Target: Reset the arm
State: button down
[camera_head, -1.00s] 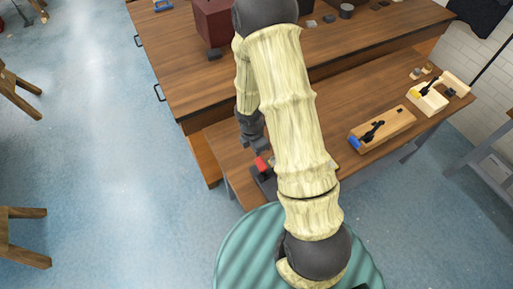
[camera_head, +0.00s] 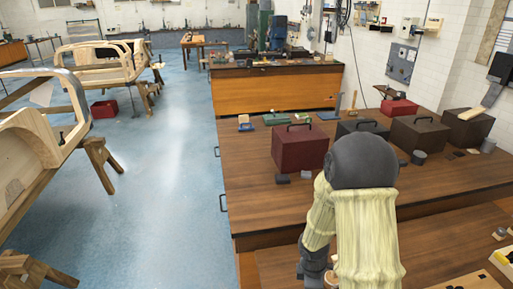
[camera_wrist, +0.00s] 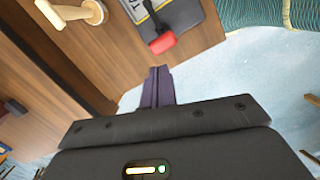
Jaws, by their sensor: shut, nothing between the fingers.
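My gripper (camera_wrist: 158,78) shows in the wrist view with its dark fingers together and nothing between them. It points past the edge of the brown wooden bench (camera_wrist: 105,50), over the blue floor. A red-ended tool (camera_wrist: 162,43) lies on a dark grey plate (camera_wrist: 185,20) on the bench, just beyond the fingertips and apart from them. In the head view my pale arm (camera_head: 365,235) with a dark joint reaches over the near bench (camera_head: 285,265); the fingers are hidden or below the frame.
A dark red box (camera_head: 300,150) and a black-brown box (camera_head: 420,133) stand on the larger bench (camera_head: 260,195). A pale wooden piece with a knob (camera_wrist: 80,12) sits on the bench in the wrist view. Wooden bodyframes (camera_head: 95,65) stand at left; the floor between is clear.

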jog(key=s+a+r+m+t+y+b, duration=0.1)
jog(key=s+r+m+b, duration=0.5)
jog(key=m, duration=1)
jog(key=shift+s+a+r+t+b, duration=0.45)
jog(key=shift+s+r, duration=0.35)
jog(key=shift+s, duration=0.45)
jog(key=shift+d, duration=0.1)
